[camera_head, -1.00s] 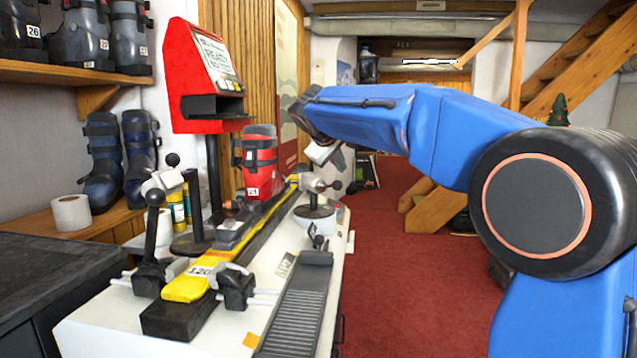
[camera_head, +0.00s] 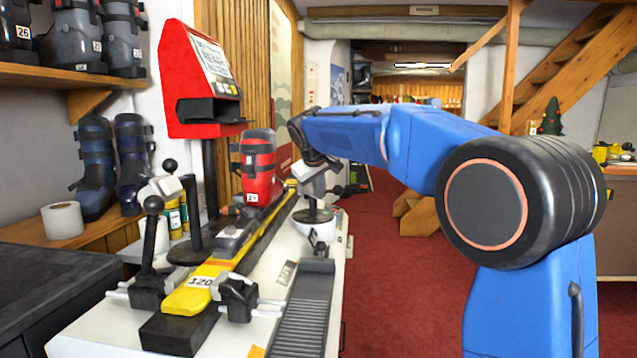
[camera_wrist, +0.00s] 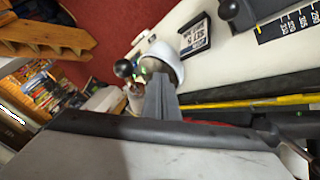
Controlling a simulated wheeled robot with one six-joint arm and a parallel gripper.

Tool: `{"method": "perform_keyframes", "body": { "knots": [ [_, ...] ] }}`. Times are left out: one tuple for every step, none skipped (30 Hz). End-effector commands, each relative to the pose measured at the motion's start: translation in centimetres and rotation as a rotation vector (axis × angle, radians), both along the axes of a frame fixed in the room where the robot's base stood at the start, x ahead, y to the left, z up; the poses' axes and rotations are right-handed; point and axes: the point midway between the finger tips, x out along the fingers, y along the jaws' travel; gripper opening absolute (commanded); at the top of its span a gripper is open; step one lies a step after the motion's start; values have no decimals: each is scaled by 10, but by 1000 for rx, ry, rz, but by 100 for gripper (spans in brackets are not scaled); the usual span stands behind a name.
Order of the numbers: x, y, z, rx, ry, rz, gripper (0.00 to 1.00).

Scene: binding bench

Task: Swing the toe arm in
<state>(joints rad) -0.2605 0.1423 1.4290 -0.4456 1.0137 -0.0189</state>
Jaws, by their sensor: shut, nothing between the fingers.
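My gripper (camera_head: 315,188) is over the top of that post and hides most of the arm's head. A black knob (camera_head: 337,190) shows just right of my gripper. In the wrist view my grey fingers (camera_wrist: 160,100) are together, with nothing held, and point at a white rounded part (camera_wrist: 165,60). A black ball knob (camera_wrist: 123,68) stands left of it. Whether the fingers touch the arm is unclear.
The boot stands on a yellow ski (camera_head: 200,288) clamped along the white bench (camera_head: 90,343). A red tester with a screen (camera_head: 200,80) stands behind. Lever knobs (camera_head: 153,204) rise at the near left. Red carpet (camera_head: 400,290) is free on the right.

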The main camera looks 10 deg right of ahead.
Motion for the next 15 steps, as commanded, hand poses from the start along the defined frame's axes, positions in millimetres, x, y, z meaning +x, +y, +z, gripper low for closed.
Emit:
{"method": "perform_keyframes", "body": {
  "knots": [
    [5,-2,-8,0,2,-1,0],
    [9,-4,-12,0,2,-1,0],
    [12,-10,-9,0,-1,-4,0],
    [14,-14,-7,0,-1,-4,0],
    [16,-17,-6,0,-1,-2,0],
    [18,-21,-5,1,-1,-3,0],
    [20,-24,-4,1,-1,-3,0],
    [21,-27,-4,1,-1,-3,0],
    [23,-30,-3,0,-1,-1,0],
    [24,-31,-3,0,-1,-1,0],
    [25,-33,-2,0,-1,-1,0],
    [26,-34,-2,0,-2,-1,0],
    [26,-35,-1,0,-2,-1,0],
    [27,-36,-1,0,-2,-1,0],
    [27,-36,-1,0,-2,-1,0]
  ]
}}
